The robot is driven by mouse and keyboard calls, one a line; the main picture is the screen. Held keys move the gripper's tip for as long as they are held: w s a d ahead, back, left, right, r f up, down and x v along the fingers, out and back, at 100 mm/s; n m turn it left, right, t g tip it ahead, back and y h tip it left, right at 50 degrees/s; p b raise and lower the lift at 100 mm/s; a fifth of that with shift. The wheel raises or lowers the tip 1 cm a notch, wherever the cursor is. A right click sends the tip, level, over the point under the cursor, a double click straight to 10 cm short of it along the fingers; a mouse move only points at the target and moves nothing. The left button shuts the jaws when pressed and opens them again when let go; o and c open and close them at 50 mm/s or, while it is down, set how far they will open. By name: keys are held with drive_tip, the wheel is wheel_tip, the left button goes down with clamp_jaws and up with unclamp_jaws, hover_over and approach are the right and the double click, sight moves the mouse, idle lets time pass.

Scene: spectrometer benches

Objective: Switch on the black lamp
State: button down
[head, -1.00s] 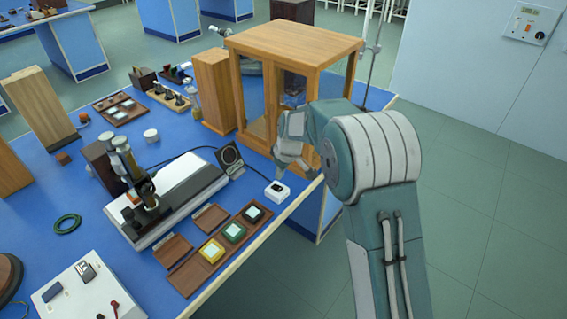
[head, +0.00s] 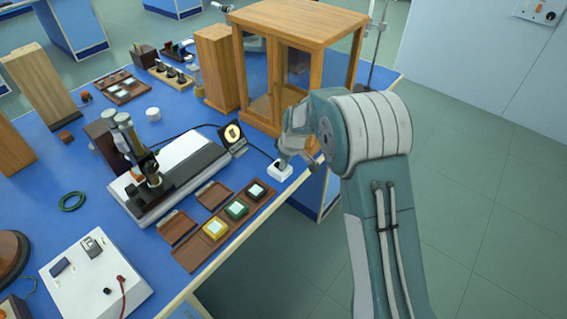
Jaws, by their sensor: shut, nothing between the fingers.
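The black lamp (head: 233,135) stands on the blue bench behind the right end of the microscope-like instrument. Its round face glows pale yellow. A black cable runs from it to a small white switch box (head: 281,174) near the bench's right edge. My gripper (head: 282,161) is shut and empty, pointing down at the top of this box. Its fingertips are at or just above the switch, and I cannot tell whether they touch. The gripper hides part of the box top.
A wooden tray with coloured squares (head: 222,223) lies in front of the switch box. A wooden glazed cabinet (head: 300,20) stands close behind my gripper. The bench edge is near.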

drive_tip(key=shift+w+a+r, duration=0.4)
drive_tip(key=shift+w+a, duration=0.05)
drive_tip(key=shift+a, duration=0.15)
drive_tip(key=shift+r, duration=0.2)
drive_tip(key=v, duration=0.4)
drive_tip(key=shift+w+a+r, duration=0.1)
drive_tip(key=shift+a+r, duration=0.1)
drive_tip(key=s+d+r, duration=0.2)
drive_tip(key=d+r, duration=0.1)
drive_tip(key=r, duration=0.5)
drive_tip(key=shift+s+d, duration=0.3)
drive_tip(key=shift+s, duration=0.05)
